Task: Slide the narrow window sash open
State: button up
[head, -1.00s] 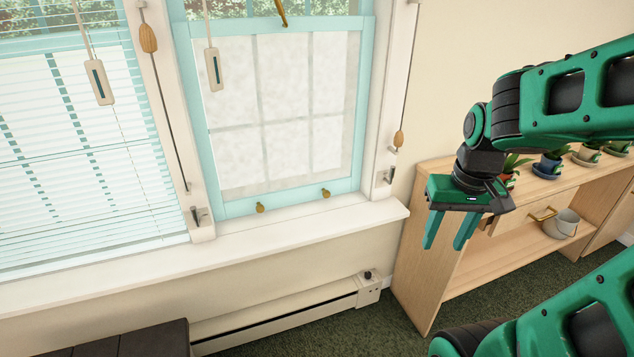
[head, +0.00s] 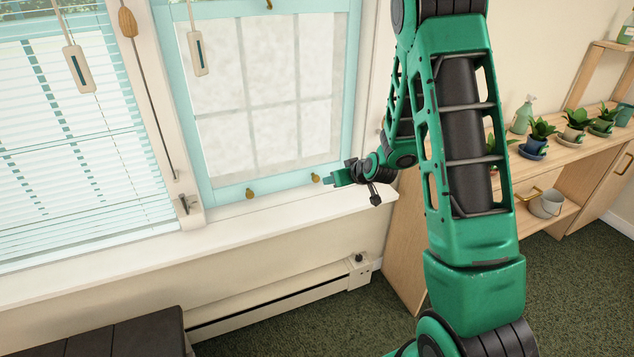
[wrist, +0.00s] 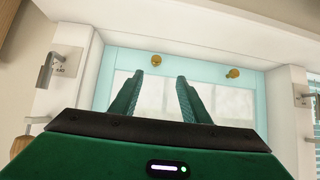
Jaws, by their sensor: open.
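The narrow window sash (head: 282,186) has a pale blue frame around frosted panes. Its bottom rail sits down at the white sill, so it looks shut. Two brass knobs stand on that rail, a left one (head: 249,193) and a right one (head: 315,178). My gripper (head: 328,181) is just right of the right knob in the head view. In the wrist view, which is upside down, my gripper (wrist: 160,76) is open and empty. The right knob (wrist: 157,60) shows just beyond and between the fingertips there; I cannot tell the exact gap. The other knob (wrist: 233,73) is off to the right.
The white sill (head: 240,227) runs below the sash. A metal latch (wrist: 62,62) is on the side frame. A wider window with blinds (head: 75,150) is at left. A heater (head: 280,300) is below, a dark bench (head: 125,335) at lower left, and a wooden shelf with plants (head: 560,160) at right.

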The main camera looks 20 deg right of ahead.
aim_at(317, 178)
jog(key=w+f+t, duration=0.1)
jog(key=w+f, duration=0.1)
jog(key=w+f+t, duration=0.1)
jog(key=f, duration=0.1)
jog(key=w+f+t, duration=0.1)
jog(key=w+f, duration=0.1)
jog(key=shift+w+a+f+m+h, duration=0.15)
jog(key=shift+w+f+m+h, duration=0.15)
jog(key=shift+w+f+h, duration=0.1)
jog(key=x, duration=1)
jog(key=shift+w+f, duration=0.1)
jog(key=shift+w, duration=0.15)
grip_shut()
